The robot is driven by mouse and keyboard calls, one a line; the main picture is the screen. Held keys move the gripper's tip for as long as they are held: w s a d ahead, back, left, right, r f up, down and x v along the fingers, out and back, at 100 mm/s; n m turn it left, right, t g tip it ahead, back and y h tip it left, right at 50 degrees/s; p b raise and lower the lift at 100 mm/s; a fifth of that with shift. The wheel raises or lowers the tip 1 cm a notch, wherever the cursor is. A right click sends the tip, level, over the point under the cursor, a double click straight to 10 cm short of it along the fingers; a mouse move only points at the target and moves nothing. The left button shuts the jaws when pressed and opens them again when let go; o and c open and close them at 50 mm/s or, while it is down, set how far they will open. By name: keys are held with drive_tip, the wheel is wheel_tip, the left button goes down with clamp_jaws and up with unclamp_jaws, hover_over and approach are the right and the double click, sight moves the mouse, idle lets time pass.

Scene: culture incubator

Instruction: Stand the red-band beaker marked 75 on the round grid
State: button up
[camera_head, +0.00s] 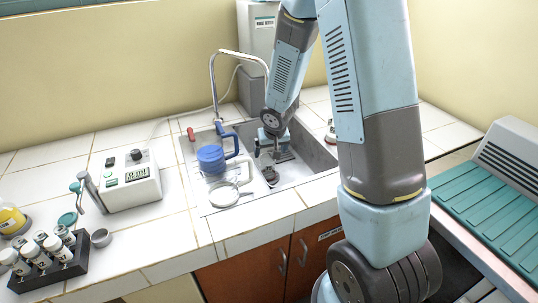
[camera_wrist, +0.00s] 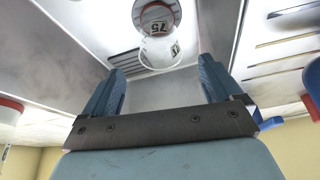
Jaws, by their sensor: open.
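The red-band beaker (camera_wrist: 158,50) is at the top of the wrist view, pale and see-through, with a red band at its far end and a label reading 75. My gripper (camera_wrist: 163,78) is open, its two blue fingers apart; in that picture the beaker lies between and beyond the fingertips. In the head view my gripper (camera_head: 272,148) reaches down into the sink, and the beaker cannot be made out there. A small dark round fitting (camera_head: 270,175) shows on the sink floor; I cannot tell whether it is the round grid.
The sink (camera_head: 305,158) has walls close around my gripper. A blue-lidded jug (camera_head: 211,158) and a white-lidded clear jug (camera_head: 223,194) stand at its left. The tap (camera_head: 213,85) arches behind. A white device (camera_head: 130,185) and a vial rack (camera_head: 48,268) stand farther left.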

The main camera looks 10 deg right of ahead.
drive_tip(key=s+d+r+h, duration=0.1)
drive_tip(key=s+d+r, duration=0.15)
drive_tip(key=r, duration=0.45)
drive_tip(key=s+d+r+m+t, duration=0.1)
drive_tip(key=s+d+r, duration=0.1)
drive_tip(key=s+r, duration=0.35)
drive_tip(key=s+d+r+h, duration=0.1)
drive_tip(key=s+d+r, duration=0.1)
drive_tip(key=r, duration=0.7)
drive_tip(key=s+r+y, duration=0.1)
drive_tip(key=s+r, duration=0.4)
drive_tip(key=s, duration=0.4)
drive_tip(key=s+r, duration=0.4)
drive_tip(key=s, duration=0.6)
drive_tip(key=shift+a+r+n+y, duration=0.3)
drive_tip(key=shift+r+y, duration=0.05)
drive_tip(key=shift+y, duration=0.05)
drive_tip(key=shift+s, duration=0.1)
